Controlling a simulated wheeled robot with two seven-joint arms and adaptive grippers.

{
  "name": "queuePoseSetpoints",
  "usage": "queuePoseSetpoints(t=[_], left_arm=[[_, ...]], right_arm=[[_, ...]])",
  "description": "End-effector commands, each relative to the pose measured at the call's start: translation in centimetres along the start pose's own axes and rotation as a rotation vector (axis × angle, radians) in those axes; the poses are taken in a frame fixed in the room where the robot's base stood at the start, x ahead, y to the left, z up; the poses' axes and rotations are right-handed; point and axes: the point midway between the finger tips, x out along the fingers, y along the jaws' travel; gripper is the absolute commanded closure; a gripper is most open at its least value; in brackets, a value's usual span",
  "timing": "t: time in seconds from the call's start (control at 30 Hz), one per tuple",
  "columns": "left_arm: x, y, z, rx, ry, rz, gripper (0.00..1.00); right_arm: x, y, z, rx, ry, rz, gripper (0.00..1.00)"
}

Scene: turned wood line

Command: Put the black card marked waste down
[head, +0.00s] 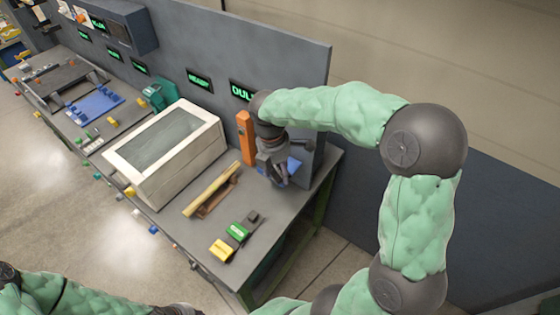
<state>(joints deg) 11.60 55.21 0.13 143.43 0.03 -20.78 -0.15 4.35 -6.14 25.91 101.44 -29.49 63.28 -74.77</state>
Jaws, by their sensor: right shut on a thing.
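My right gripper (276,174) points down over the right end of the bench, near the orange upright block. It is shut on a dark thing, which I take as the black card; the gripper mostly hides it and no marking can be read. In front of it on the bench, a dark low rack (252,216) holds a green card (237,232) and a yellow card (221,250). A blue piece (294,165) shows just behind the fingers. My left arm shows at the bottom left; its gripper is not visible.
A pale wooden box with a glass top (128,155) stands left of a wooden stick on a brown holder (207,205). The orange block (245,138) stands by the back panel, below a green-lit display (241,91). Bare bench lies right of the rack.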

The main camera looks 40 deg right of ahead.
Motion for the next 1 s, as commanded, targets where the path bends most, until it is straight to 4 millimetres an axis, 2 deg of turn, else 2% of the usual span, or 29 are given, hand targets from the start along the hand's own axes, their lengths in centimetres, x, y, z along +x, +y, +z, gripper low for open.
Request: queuePoseSetpoints(t=[0.43,0.6,0.73,1.0], left_arm=[[-0.4,0.1,0.0,0.0,0.0,0.0,1.0],[-0.4,0.1,0.0,0.0,0.0,0.0,1.0],[-0.4,0.1,0.0,0.0,0.0,0.0,1.0],[-0.4,0.2,0.0,0.0,0.0,0.0,1.0]], right_arm=[[4.1,7.4,4.2,0.004,0.0,-0.003,0.63],[7.0,9.6,5.1,0.001,0.0,-0.004,0.63],[8.6,10.8,5.7,0.002,0.0,-0.002,0.63],[9.9,11.8,6.1,0.0,0.0,-0.001,0.63]])
